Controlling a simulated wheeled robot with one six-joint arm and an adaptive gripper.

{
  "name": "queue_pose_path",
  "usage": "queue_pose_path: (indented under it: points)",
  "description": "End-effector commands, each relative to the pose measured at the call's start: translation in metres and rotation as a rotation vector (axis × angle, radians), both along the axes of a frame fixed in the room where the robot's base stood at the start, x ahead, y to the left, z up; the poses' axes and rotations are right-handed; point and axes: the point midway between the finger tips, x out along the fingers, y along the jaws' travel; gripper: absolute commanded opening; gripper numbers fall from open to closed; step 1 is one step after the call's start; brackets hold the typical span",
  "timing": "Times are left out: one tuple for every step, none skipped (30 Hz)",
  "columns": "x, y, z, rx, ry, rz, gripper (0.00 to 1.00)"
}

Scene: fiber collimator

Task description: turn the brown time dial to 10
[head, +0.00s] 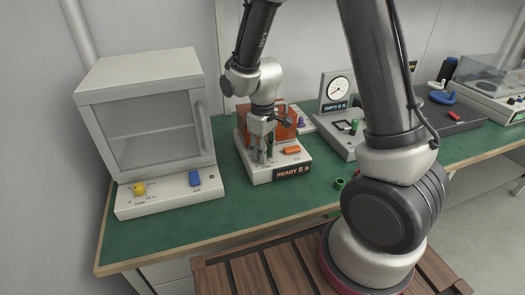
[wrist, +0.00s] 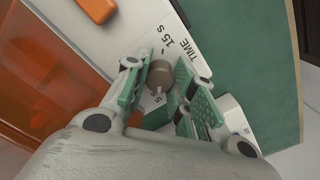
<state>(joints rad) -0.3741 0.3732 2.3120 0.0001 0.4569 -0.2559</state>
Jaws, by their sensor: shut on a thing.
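The brown time dial (wrist: 160,77) stands on a white panel between my fingers in the wrist view. My gripper (wrist: 163,69) is shut on the dial, one green finger pad on each side. In the head view my gripper (head: 263,158) points down onto the white device with an orange cover (head: 285,125), and hides the dial.
An orange switch (head: 292,150) lies to the right of my gripper on the same device. A white cabinet (head: 150,175) with a yellow knob and blue switch stands at left. A gauge device (head: 337,90) is at right. Green bench top (head: 225,222) is clear in front.

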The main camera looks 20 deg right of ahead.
Motion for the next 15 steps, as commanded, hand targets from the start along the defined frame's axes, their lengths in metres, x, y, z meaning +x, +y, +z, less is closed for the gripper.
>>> queue_pose_path:
  points:
    - [0.0008,0.0002,0.0007,0.000,-0.002,-0.040,0.01]
    - [0.0008,0.0002,0.0007,0.000,-0.002,-0.069,0.01]
    - [0.0008,0.0002,0.0007,0.000,-0.002,-0.107,0.01]
    - [0.0009,0.0003,0.0007,0.001,-0.003,-0.135,0.01]
    - [0.0009,0.0003,0.0007,0.001,-0.003,-0.163,0.01]
    - [0.0008,0.0004,0.0007,0.001,-0.003,-0.202,0.01]
    - [0.0008,0.0004,0.0007,0.001,-0.003,-0.230,0.01]
    - [0.0008,0.0004,0.0007,0.001,-0.003,-0.258,0.01]
    - [0.0008,0.0004,0.0007,0.001,-0.003,-0.297,0.01]
    - [0.0009,0.0005,0.0007,0.001,-0.003,-0.325,0.01]
    - [0.0009,0.0005,0.0007,0.001,-0.003,-0.353,0.01]
    - [0.0009,0.0005,0.0007,0.001,-0.003,-0.392,0.01]
    - [0.0009,0.0005,0.0007,0.001,-0.003,-0.420,0.01]
    - [0.0009,0.0005,0.0007,0.001,-0.003,-0.448,0.01]
    - [0.0009,0.0006,0.0007,0.001,-0.003,-0.487,0.01]
